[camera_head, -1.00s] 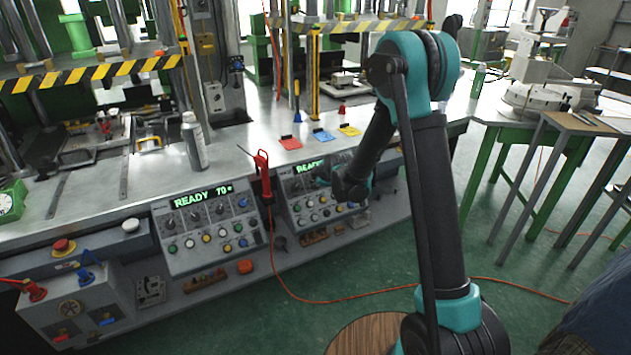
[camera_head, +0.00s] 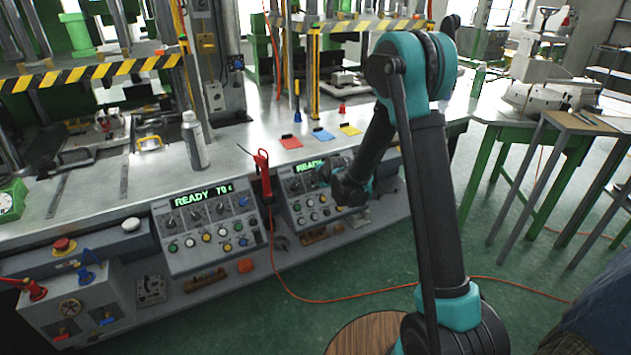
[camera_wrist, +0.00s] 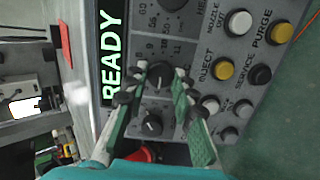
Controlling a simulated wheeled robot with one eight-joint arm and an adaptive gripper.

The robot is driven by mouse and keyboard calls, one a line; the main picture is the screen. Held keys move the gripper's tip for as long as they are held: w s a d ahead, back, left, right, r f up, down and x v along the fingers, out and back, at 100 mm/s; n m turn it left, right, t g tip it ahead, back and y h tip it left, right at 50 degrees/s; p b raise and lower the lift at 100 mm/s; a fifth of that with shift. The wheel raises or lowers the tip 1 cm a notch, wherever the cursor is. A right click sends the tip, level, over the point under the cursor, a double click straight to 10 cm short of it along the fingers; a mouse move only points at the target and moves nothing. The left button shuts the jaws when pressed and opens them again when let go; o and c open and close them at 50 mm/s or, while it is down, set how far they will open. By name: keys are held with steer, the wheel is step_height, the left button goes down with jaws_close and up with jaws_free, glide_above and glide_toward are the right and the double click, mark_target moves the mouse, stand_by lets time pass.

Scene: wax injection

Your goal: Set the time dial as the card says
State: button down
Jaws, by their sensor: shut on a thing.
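My gripper (camera_wrist: 158,84) is shut on a black dial (camera_wrist: 160,73) on the grey control panel (camera_wrist: 215,75), with a fingertip on either side of it in the wrist view. Printed numbers ring the dial; I cannot read its name or its exact setting. Another black dial (camera_wrist: 153,123) shows between the fingers nearer the palm, and a third dial (camera_wrist: 172,4) is at the top edge. In the head view my gripper (camera_head: 341,190) is at the right-hand panel (camera_head: 292,212) and hides part of it. Red (camera_head: 290,142), blue (camera_head: 322,134) and yellow (camera_head: 350,130) cards lie on the bench; their writing is unreadable.
White and yellow buttons, including a yellow one (camera_wrist: 281,33), crowd beside the dials. The green READY display (camera_wrist: 110,55) is on the other side. A red-handled tool (camera_head: 262,175) stands between the two panels. A spray can (camera_head: 194,140) and the left panel (camera_head: 205,230) are further left.

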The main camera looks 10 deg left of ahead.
steer(key=c, duration=1.2)
jaws_free()
steer(key=shift+s, duration=0.1)
steer(key=v, duration=1.2)
steer(key=shift+d, duration=0.15)
steer(key=s+d+f+m+g+h, duration=0.1)
steer(key=s+d+m, duration=0.7)
steer(key=s, duration=0.1)
steer(key=s+d+f+m+g+h, duration=0.2)
steer(key=s+d+m, duration=0.5)
steer(key=s, duration=0.3)
steer(key=s+d+f+m+g+h, duration=0.1)
steer(key=s+d+m, duration=0.7)
steer(key=s+d, duration=0.1)
steer(key=shift+s+d+f+m+g+h, duration=0.15)
steer(key=shift+s, duration=0.2)
steer(key=shift+s+d+f+m+g+h, duration=0.15)
steer(key=shift+s+d, duration=0.05)
steer(key=shift+s, duration=0.15)
